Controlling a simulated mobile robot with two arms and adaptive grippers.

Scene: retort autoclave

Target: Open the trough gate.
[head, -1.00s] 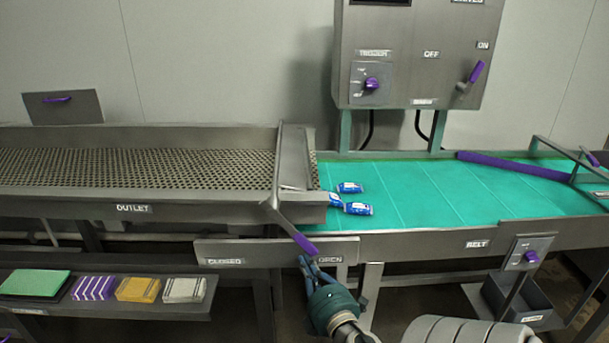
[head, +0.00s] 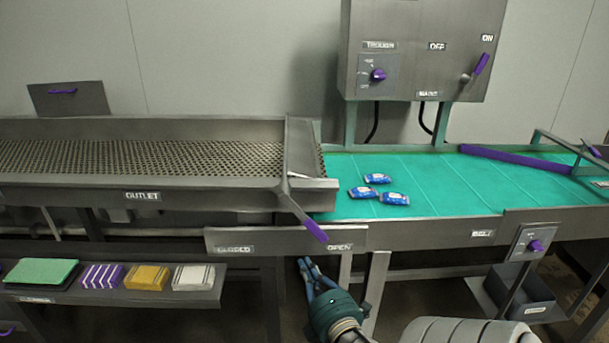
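The trough gate's lever has a purple grip (head: 314,229) and slants down to the right from the trough's end. Its tip is just left of the OPEN label (head: 340,246) on the label plate (head: 285,240), far from the CLOSED label (head: 234,249). The grey gate plate (head: 301,146) stands at the right end of the perforated outlet trough (head: 150,160). My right gripper (head: 308,264) is below the plate and the purple grip, apart from the grip. Its blue fingers look slightly parted and empty. My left gripper is not in view.
Several blue packets lie on the green belt (head: 440,185) right of the trough. A control box (head: 420,50) with a knob and lever hangs behind. A shelf (head: 110,294) with sponges is at lower left. A belt knob box (head: 532,243) and grey bin (head: 525,295) are at right.

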